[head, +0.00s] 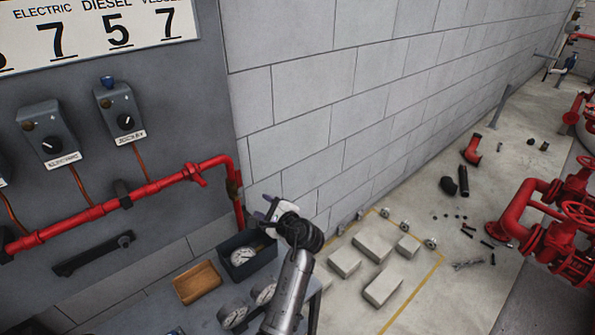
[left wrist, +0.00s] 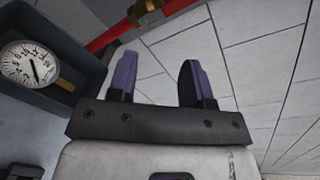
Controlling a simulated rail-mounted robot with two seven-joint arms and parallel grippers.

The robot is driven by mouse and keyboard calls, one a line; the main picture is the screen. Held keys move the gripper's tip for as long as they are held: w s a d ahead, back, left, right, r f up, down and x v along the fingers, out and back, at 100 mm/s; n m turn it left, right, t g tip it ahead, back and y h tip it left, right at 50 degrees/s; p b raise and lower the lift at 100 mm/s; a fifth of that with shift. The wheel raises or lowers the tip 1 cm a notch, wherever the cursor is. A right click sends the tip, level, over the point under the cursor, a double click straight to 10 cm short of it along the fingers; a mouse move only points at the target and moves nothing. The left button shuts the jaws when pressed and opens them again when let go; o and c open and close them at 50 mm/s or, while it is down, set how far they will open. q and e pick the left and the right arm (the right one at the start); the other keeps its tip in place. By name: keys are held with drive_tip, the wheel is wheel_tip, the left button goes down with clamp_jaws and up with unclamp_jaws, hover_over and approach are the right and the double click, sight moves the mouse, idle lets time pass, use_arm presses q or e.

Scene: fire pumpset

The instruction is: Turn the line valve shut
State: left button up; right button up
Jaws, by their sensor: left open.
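The line valve is a small red handle (head: 196,174) on the red pipe (head: 120,200) that runs along the grey panel. It stands out from the pipe, left of the bend where the pipe turns down. My left gripper (head: 268,208) is open and empty, right of the pipe's downward leg and apart from it. In the left wrist view the gripper's purple-padded fingers (left wrist: 158,70) are spread with only wall behind them. A red pipe (left wrist: 110,35) with a brass fitting (left wrist: 143,10) shows above them; the handle is not clearly visible there. My right gripper is not in view.
A dark bin with a gauge (head: 243,256) and a tan tray (head: 198,282) sit on the bench below the pipe. Loose gauges (head: 233,313) lie near my left arm. Blocks and red pumps (head: 570,240) stand on the floor right.

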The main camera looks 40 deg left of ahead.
sight(239, 178)
use_arm(q)
drive_tip(key=a+m, duration=0.3)
drive_tip(key=a, duration=0.1)
drive_tip(key=a+r+m+y+b, duration=0.1)
drive_tip(key=a+m, duration=0.2)
drive_tip(key=a, duration=0.1)
drive_tip(key=w+a+r+m, duration=0.1)
drive_tip(key=a+m, duration=0.2)
drive_tip(key=a, duration=0.1)
drive_tip(key=shift+a+m+y+b, duration=0.15)
drive_tip(key=shift+m+y+b, duration=0.15)
drive_tip(key=shift+m+b, duration=0.1)
drive_tip(key=shift+w+a, duration=0.1)
drive_tip(key=shift+a, duration=0.75)
drive_tip(key=c, duration=0.7)
clamp_jaws()
